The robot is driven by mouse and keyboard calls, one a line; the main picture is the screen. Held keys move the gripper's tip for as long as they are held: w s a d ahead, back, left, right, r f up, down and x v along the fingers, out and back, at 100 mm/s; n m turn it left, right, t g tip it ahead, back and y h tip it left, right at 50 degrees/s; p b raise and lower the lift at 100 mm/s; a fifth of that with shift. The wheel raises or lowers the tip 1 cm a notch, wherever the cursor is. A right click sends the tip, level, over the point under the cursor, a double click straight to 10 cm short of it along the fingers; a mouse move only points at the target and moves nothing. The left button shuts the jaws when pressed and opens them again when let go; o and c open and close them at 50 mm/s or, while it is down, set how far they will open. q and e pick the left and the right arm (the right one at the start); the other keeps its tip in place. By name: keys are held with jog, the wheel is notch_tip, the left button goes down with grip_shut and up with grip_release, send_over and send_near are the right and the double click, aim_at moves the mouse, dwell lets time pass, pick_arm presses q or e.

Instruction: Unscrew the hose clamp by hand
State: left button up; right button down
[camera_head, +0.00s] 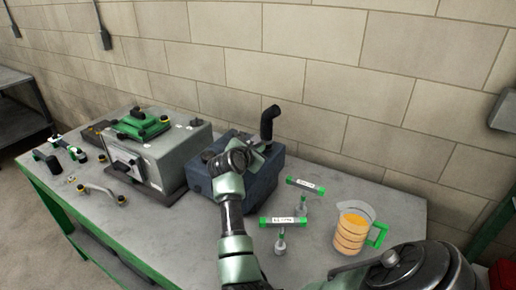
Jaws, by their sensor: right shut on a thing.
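A black bent hose (268,124) stands upright at the back of a dark blue-grey block (268,182) on the workbench. My right arm reaches up from the bottom of the view and crosses in front of this block. My right gripper (262,150) is at the lower end of the hose, shut at the place where the hose clamp sits. The clamp is too small and too covered by the gripper to make out. My left gripper is not in view.
A grey engine block (165,165) with a green cover (142,125) stands left on the workbench (385,207). Two green-ended labelled tools (305,185) (284,222) and an orange-filled jug (350,233) are at right. Small parts lie at far left. A brick wall is behind.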

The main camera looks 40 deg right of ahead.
jog(key=shift+w+n+g+b, duration=0.1)
jog(key=shift+n+g+b, duration=0.3)
jog(key=shift+n+g, duration=0.4)
jog(key=c, duration=1.4)
grip_release()
jog(key=shift+d, duration=0.1)
jog(key=shift+c, duration=0.2)
